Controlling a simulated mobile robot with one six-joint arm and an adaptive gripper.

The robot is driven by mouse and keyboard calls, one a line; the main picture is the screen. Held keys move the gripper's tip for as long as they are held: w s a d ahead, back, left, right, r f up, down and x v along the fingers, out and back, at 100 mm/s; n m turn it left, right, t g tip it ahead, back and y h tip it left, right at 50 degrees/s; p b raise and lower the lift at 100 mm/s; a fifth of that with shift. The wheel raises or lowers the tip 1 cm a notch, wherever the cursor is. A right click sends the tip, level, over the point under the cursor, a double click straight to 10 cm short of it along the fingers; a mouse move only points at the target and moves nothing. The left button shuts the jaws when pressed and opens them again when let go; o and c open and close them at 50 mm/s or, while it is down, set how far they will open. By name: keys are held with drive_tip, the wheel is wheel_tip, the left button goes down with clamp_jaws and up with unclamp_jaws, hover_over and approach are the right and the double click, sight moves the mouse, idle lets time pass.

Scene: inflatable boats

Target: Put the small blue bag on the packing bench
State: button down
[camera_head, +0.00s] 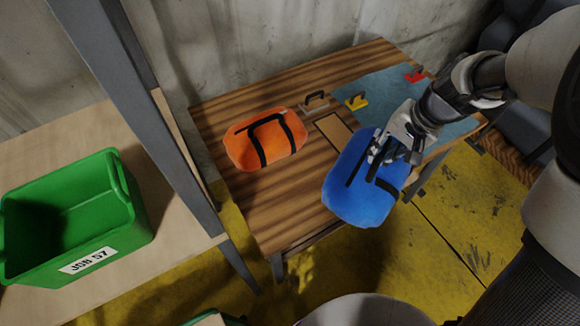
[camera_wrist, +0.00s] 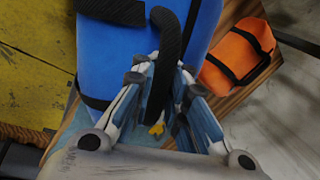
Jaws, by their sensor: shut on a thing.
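The blue bag (camera_head: 357,193) has black straps and hangs from my gripper (camera_head: 389,158), which is shut on its black handle. In the head view the bag overlaps the front edge of the wooden bench (camera_head: 222,195); I cannot tell whether it touches the top. In the wrist view the blue bag (camera_wrist: 125,50) fills the upper middle, and its black strap (camera_wrist: 168,65) runs between my gripper's fingers (camera_wrist: 165,95). An orange bag (camera_head: 265,140) with black straps lies on the left part of the bench, apart from the blue one.
A grey-blue mat (camera_head: 440,126) covers the bench's right part, with a yellow-handled tool (camera_head: 356,102) and a red one (camera_head: 415,76). A dark-handled tool (camera_head: 315,99) lies near the orange bag.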

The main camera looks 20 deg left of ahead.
drive_tip(key=s+a+r+m+t, duration=0.1)
drive_tip(key=s+a+r+m, duration=0.15)
drive_tip(key=a, duration=0.75)
drive_tip(key=s+a+r+m+t, duration=0.1)
drive_tip(key=a+r+m, duration=0.2)
drive_tip(key=a, duration=0.8)
wheel_tip(320, 180, down, 20)
drive_tip(key=b, duration=0.6)
drive_tip(key=shift+w+h, duration=0.2)
drive_tip(key=shift+h, duration=0.2)
drive_tip(key=shift+d, duration=0.1)
drive_tip(key=c, duration=2.1)
unclamp_jaws()
drive_tip(key=shift+f, duration=0.15)
drive_tip(key=o, duration=0.5)
drive_tip(key=shift+s, duration=0.1)
drive_tip(key=shift+o, duration=0.2)
